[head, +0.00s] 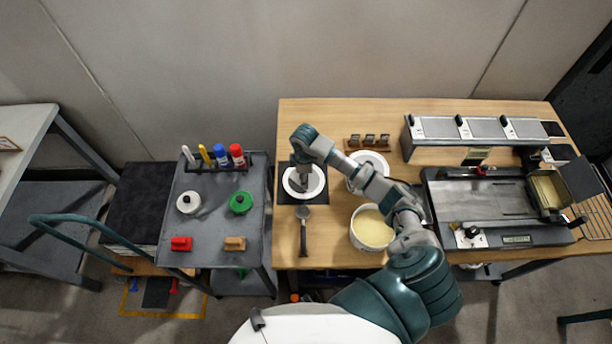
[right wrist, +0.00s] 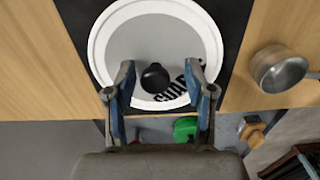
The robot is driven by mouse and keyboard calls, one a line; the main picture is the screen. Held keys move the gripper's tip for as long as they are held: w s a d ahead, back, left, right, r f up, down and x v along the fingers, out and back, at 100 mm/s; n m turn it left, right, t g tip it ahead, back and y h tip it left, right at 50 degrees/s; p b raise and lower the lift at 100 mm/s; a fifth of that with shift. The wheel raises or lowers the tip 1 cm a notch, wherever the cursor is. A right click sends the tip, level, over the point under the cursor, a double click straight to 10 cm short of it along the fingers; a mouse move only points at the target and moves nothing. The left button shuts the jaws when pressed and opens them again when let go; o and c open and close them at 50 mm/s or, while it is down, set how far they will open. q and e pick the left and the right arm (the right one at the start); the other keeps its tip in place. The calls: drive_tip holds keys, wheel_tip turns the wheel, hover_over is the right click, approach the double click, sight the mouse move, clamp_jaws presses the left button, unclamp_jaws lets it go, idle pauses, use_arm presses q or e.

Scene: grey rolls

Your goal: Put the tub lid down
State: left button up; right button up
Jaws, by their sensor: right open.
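The tub lid (head: 317,188) is a round grey disc with a white rim. It lies flat on a dark mat (head: 286,199) near the left edge of the wooden table. In the right wrist view the lid (right wrist: 130,40) shows black lettering and a black knob (right wrist: 155,78). My right gripper (head: 302,178) is over the lid. In the right wrist view its fingers (right wrist: 158,68) are open, one on each side of the knob, with gaps showing. A white tub (head: 372,228) with cream-coloured contents stands open, right of the mat. My left gripper is not in view.
A metal scoop (head: 304,229) lies in front of the mat. Another white round item (head: 370,163) sits behind the tub, partly hidden by my arm. A grey cart (head: 212,221) with bottles and lids stands left. A slicer-like machine (head: 485,205) is at right.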

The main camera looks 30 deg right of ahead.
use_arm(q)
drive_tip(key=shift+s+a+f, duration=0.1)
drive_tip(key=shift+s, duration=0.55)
use_arm(e)
wheel_tip(320, 180, up, 12)
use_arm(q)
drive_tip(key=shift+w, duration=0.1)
use_arm(e)
drive_tip(key=shift+f, duration=0.1)
drive_tip(key=shift+d, duration=0.15)
drive_tip(key=shift+s+f, duration=0.1)
